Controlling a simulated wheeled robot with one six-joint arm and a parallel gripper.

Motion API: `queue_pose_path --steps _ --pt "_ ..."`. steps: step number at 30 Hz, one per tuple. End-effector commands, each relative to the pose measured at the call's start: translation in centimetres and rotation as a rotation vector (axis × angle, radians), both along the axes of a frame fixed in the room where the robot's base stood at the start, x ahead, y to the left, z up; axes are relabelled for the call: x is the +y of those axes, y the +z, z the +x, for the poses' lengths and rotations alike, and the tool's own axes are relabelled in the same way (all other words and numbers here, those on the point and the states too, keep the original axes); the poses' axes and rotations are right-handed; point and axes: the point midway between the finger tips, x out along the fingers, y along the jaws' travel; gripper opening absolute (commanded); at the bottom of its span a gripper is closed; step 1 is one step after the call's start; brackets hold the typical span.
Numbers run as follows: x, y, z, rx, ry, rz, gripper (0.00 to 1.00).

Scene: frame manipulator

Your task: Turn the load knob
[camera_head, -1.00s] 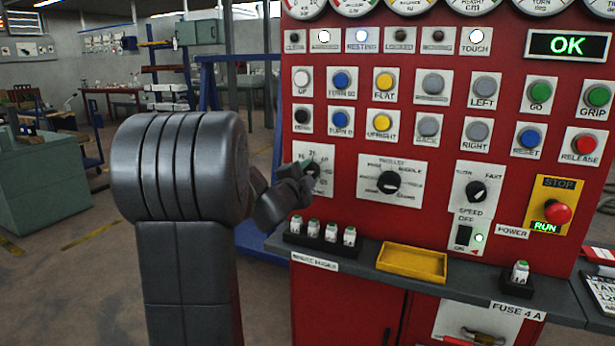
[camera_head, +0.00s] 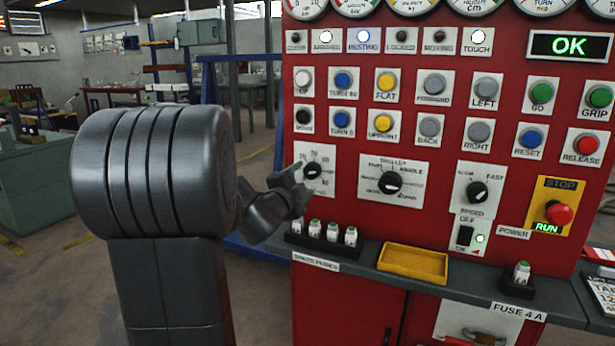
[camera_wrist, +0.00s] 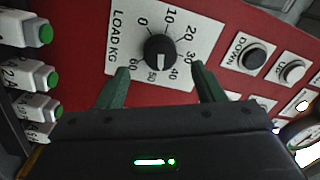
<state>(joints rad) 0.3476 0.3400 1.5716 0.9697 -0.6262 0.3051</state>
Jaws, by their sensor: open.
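The load knob (camera_wrist: 160,51) is a round black knob with a pale pointer line, on a white plate marked LOAD KG with a dial from 0 to 60. In the wrist view its pointer faces down, between 40 and 50. The knob also shows in the head view (camera_head: 312,171) at the panel's left. My gripper (camera_wrist: 160,84) is open, its two green fingers apart on either side below the knob, with nothing between them. In the head view my gripper (camera_head: 297,187) is just left of and below the knob, apart from it.
White spare fuses with green tops (camera_head: 332,232) stand on the ledge below the knob. A yellow tray (camera_head: 413,262) lies right of them. The selector knob (camera_head: 390,183) is right of the load plate. Several push buttons sit above.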

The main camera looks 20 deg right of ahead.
Motion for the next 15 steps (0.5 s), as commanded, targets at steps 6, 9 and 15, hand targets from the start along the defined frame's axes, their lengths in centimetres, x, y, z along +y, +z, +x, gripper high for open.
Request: queue_pose_path --steps 6,9,15 --pt "3.9 -0.1 -3.3 -0.001 0.002 0.0 0.62" --pt "5.2 -0.2 -4.4 -0.001 0.002 0.0 0.62" --pt "6.5 -0.4 -5.7 -0.001 0.001 0.002 0.62"
